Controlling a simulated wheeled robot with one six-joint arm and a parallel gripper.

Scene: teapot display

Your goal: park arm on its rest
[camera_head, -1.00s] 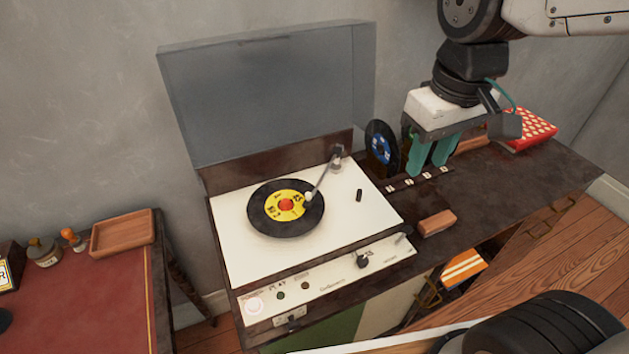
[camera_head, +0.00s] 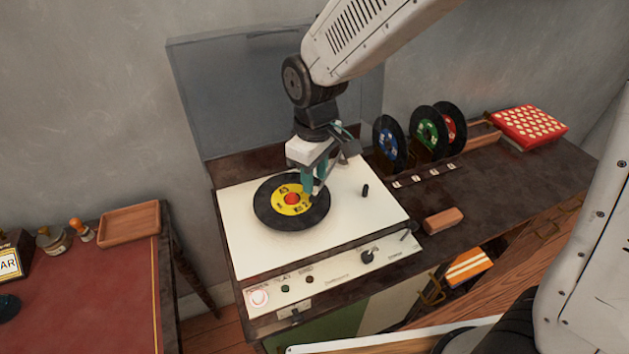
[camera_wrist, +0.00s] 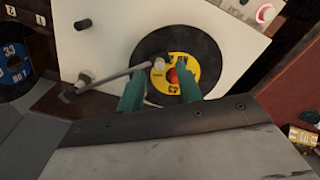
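The tonearm (camera_wrist: 115,76) is a thin grey rod in the wrist view. It runs from its pivot (camera_wrist: 75,90) to a pale head (camera_wrist: 159,64) over the edge of the yellow label of the black record (camera_wrist: 207,60). I cannot tell whether the head touches the record. My gripper (camera_head: 313,192) is low over the record (camera_head: 265,205) and hides most of the tonearm in the head view. Its teal fingers (camera_wrist: 162,78) are apart, with the tonearm head near the gap between their tips. A short black peg (camera_head: 365,190) stands on the white deck (camera_head: 240,245), right of the record.
The raised lid (camera_head: 225,90) stands behind the deck. Upright records (camera_head: 428,130) stand in a rack on the right, near a red dotted box (camera_head: 530,125). A brown block (camera_head: 443,221) lies at the cabinet's front. The red-topped desk (camera_head: 90,285) is at left.

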